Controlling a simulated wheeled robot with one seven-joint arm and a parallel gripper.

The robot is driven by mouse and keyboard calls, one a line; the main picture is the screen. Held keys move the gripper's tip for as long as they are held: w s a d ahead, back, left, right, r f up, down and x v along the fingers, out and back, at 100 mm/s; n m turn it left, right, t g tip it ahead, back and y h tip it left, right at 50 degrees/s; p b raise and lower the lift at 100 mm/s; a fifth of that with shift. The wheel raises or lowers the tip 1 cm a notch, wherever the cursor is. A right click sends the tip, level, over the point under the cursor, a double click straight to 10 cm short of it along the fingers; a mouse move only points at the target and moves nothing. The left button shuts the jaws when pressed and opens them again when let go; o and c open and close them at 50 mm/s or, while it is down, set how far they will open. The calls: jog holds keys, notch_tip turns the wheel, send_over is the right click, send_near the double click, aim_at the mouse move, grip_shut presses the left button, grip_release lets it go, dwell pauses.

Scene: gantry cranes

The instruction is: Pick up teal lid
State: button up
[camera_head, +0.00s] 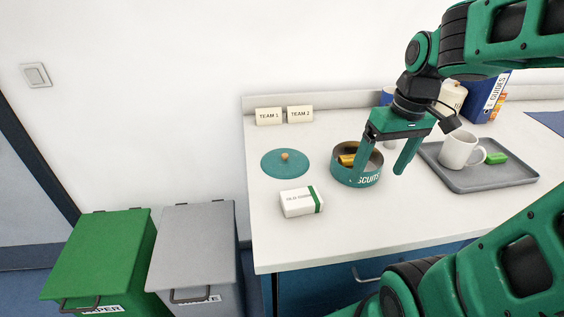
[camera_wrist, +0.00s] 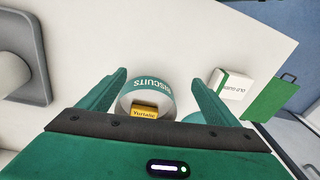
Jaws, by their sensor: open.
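The teal lid (camera_head: 274,164) is a flat round disc with a small tan knob. It lies on the left part of the white counter in the head view. In the wrist view a sliver of teal, which may be the lid, shows beside the right finger; most is hidden. My gripper (camera_head: 388,156) is open and empty, pointing down over the right side of the round teal biscuits tin (camera_head: 345,180), to the right of the lid. In the wrist view the tin (camera_wrist: 152,90) shows between my two fingers. A gold packet (camera_head: 347,160) sits inside the open tin.
A white box with a green stripe (camera_head: 300,202) lies just in front of the lid. Two cards, TEAM 1 (camera_head: 268,117) and TEAM 2 (camera_head: 300,114), stand behind it. A grey tray (camera_head: 480,181) with a white mug (camera_head: 458,150) and green block (camera_head: 497,158) is at right.

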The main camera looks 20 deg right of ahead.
jog(key=w+a+r+n+y, duration=0.1)
jog(key=w+a+n, duration=0.15)
jog(key=w, duration=0.25)
jog(key=w+a+r+n, duration=0.1)
jog(key=w+a+n, duration=0.1)
jog(key=w+n, duration=0.15)
jog(key=n+t+y, duration=0.1)
jog(key=n+y, duration=0.1)
jog(key=n, duration=0.4)
send_near(286, 155)
jog(key=shift+x, duration=4.3)
jog(key=shift+w, duration=0.1)
jog(key=shift+c, duration=0.7)
jog(key=c, duration=1)
jog(key=shift+c, duration=1.1)
